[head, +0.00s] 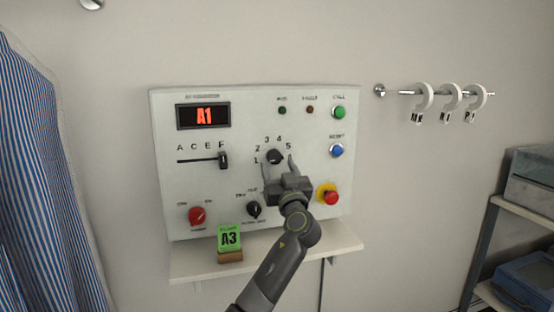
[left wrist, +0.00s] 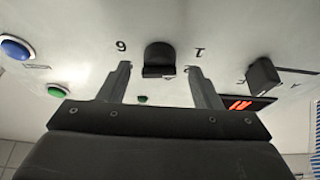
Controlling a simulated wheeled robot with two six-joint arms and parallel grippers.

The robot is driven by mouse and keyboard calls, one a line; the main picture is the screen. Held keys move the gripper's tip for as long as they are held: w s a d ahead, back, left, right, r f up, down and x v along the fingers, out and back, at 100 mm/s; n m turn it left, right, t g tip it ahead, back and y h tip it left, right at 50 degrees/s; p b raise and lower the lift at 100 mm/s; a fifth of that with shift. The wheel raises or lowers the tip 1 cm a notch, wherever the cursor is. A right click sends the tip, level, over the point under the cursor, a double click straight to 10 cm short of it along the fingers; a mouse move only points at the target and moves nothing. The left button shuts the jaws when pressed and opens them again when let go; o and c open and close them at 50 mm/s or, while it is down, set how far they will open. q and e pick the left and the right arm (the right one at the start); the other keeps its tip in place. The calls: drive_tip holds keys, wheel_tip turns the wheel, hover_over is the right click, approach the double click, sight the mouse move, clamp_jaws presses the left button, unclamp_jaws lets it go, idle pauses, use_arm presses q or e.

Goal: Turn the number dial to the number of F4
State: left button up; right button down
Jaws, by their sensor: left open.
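The number dial (head: 274,157) is a black knob on the white control panel, with numbers 1 to 5 visible around it. It also shows in the left wrist view (left wrist: 160,55), near a 6 and a 1. My left gripper (head: 277,164) is open, its fingertips to either side of the dial's lower part. In the left wrist view the dial lies between and just beyond the fingers, with gaps on both sides; I see no contact. The red display (head: 204,116) reads A1. The letter slider's knob (head: 223,160) stands at F. My right gripper is not in view.
A green card (head: 229,237) reading A3 stands on the shelf (head: 195,265) below the panel. A red knob (head: 197,216), a black knob (head: 254,209), a red emergency button (head: 327,194) and green and blue buttons surround the dial. Striped clothing hangs at left.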

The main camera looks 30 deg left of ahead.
sight(275, 157)
use_arm(q)
drive_tip(key=shift+x, duration=1.2)
drive_tip(key=shift+c, duration=0.5)
drive_tip(key=shift+f, duration=0.1)
drive_tip(key=c, duration=0.8)
drive_tip(key=shift+m+p, duration=0.3)
